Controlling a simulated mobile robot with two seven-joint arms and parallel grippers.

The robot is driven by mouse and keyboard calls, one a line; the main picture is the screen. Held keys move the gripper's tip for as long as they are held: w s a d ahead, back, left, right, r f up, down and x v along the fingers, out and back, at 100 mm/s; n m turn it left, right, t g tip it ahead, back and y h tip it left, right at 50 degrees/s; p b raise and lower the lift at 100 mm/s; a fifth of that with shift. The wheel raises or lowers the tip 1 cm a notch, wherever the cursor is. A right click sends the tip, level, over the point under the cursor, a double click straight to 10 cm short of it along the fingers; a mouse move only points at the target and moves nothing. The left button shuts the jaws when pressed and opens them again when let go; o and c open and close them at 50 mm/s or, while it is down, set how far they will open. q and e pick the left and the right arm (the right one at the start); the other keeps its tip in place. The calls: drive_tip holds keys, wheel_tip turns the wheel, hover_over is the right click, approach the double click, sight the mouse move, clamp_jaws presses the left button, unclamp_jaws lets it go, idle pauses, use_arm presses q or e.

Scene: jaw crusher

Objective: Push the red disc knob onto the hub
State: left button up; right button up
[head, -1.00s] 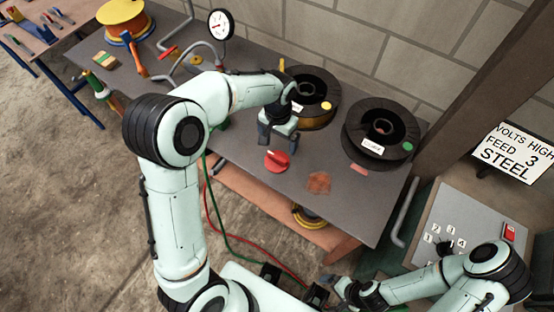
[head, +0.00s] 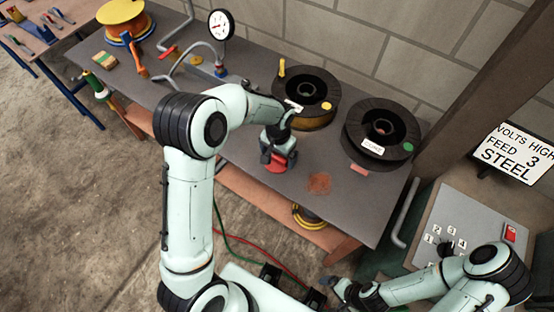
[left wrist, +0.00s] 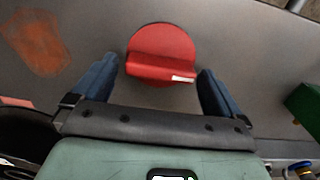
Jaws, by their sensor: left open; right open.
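The red disc knob (head: 277,166) lies on the grey workbench, partly hidden by my left gripper (head: 278,158) in the head view. In the left wrist view the knob (left wrist: 160,50) is round, with a raised grip bar and a white mark. My left gripper's open blue fingers stand on either side of the knob's near part, with a visible gap on each side. A small dark round part, which looks like the hub (head: 446,249), sits among number labels on the grey panel (head: 455,210) at the right. My right gripper (head: 335,287) is low in the picture, open and away from the knob.
Two black wire spools (head: 374,120) stand behind and right of the knob. A rusty patch (head: 319,183) marks clear bench to its right. A gauge (head: 221,24) on bent pipe stands at the back. A red switch (head: 509,232) is on the panel.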

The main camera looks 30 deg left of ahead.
use_arm(q)
drive_tip(key=shift+f, duration=0.35)
drive_tip(key=c, duration=0.8)
drive_tip(key=shift+r, duration=0.2)
wheel_tip(320, 180, up, 20)
drive_tip(key=p, duration=0.1)
drive_tip(key=shift+p, duration=0.35)
use_arm(e)
drive_tip(key=shift+w+r, duration=0.75)
drive_tip(key=shift+r, duration=0.35)
use_arm(q)
drive_tip(key=shift+f, duration=0.15)
